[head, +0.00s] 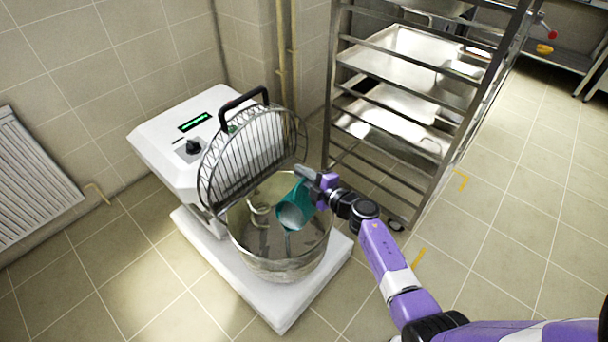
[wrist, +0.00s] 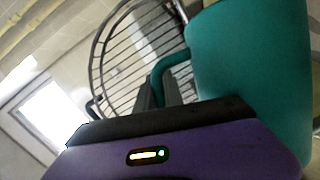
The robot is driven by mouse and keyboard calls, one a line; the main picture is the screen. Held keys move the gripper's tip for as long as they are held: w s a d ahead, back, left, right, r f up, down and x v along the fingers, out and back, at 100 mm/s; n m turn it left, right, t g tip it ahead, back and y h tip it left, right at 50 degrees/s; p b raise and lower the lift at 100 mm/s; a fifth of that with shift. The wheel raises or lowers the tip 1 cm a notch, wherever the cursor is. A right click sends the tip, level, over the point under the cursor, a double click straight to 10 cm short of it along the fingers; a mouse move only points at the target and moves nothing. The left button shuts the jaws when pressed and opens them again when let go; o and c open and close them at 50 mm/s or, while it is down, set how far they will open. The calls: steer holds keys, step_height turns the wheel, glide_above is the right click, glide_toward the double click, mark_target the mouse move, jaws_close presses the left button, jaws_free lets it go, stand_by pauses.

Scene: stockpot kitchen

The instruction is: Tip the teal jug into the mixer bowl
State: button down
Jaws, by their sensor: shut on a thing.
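The teal jug (head: 296,205) is tilted over the mixer bowl (head: 282,264), its mouth facing down and toward the camera. It also fills the right of the wrist view (wrist: 250,75). My gripper (head: 312,178) is shut on the jug's handle, which shows between the fingers in the wrist view (wrist: 160,92). The metal bowl sits on the white base of the mixer, and a metal hook shows inside it. The jug hides part of the bowl's inside. I cannot tell whether anything is left in the jug.
The wire guard (head: 245,150) of the mixer stands raised behind the bowl, close to the jug. The white mixer head (head: 165,140) is at the left. A steel tray rack (head: 400,110) stands behind my arm. Tiled floor is clear at front left and right.

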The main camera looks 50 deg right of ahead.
mark_target(297, 189)
steer(key=shift+s+a+f+n+b, duration=0.2)
steer(key=shift+a+n+b, duration=0.3)
steer(key=shift+b, duration=0.6)
steer(key=shift+s+a+r+n+t+h+b, duration=0.2)
steer(key=shift+a+r+n+b, duration=0.3)
steer(key=shift+a, duration=0.4)
steer(key=shift+s+a+r+n+t+h+b, duration=0.1)
steer(key=shift+s+a+r+n+t+b, duration=0.2)
steer(key=shift+a+n+b, duration=0.35)
steer(key=shift+s+a+r+n+t+h+b, duration=0.1)
steer(key=shift+s+a+r+n+t+b, duration=0.2)
steer(key=shift+a+b, duration=0.6)
steer(key=s+a+f+n+t+y+b, duration=0.2)
steer(key=a+n+b, duration=0.8)
steer(key=b, duration=0.9)
steer(key=shift+s+a+t, duration=0.6)
steer(key=shift+s+a, duration=0.15)
steer(key=shift+a, duration=1.1)
steer(key=shift+a+f+n+y, duration=0.1)
steer(key=shift+n+y, duration=0.2)
steer(key=shift+n, duration=0.35)
steer(key=shift+s+n+y, duration=0.1)
steer(key=shift+n+y, duration=0.3)
steer(key=shift+n, duration=0.3)
